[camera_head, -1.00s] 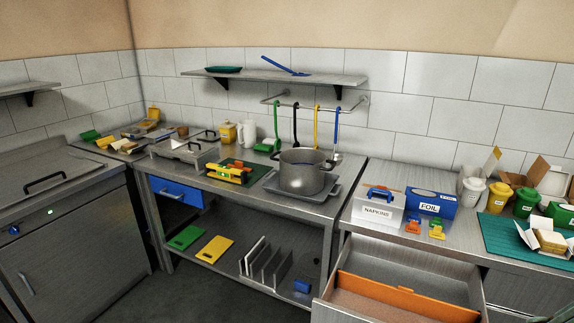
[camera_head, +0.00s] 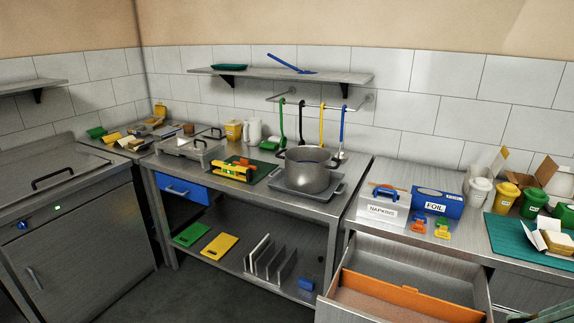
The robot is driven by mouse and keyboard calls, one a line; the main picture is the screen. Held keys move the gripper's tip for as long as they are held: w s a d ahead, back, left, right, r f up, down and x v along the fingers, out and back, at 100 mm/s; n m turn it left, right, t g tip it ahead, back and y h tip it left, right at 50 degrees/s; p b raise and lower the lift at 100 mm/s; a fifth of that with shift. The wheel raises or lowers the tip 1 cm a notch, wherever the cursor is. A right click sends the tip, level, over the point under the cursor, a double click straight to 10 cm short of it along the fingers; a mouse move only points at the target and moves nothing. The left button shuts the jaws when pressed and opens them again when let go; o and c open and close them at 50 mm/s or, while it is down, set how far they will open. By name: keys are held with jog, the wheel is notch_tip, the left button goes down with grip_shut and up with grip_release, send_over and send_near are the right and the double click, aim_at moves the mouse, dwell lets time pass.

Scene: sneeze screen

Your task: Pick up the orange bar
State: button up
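A long orange bar (camera_head: 382,291) lies lengthwise across the open drawer (camera_head: 458,271) at the bottom right, like a divider. My gripper is not in view.
The drawer stands open below the right counter (camera_head: 402,234). Blue and orange clips, a foil box (camera_head: 437,205) and lidded tubs stand on it. A big pot (camera_head: 308,172) stands on the middle counter. A greenish edge (camera_head: 556,312) enters at the bottom right.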

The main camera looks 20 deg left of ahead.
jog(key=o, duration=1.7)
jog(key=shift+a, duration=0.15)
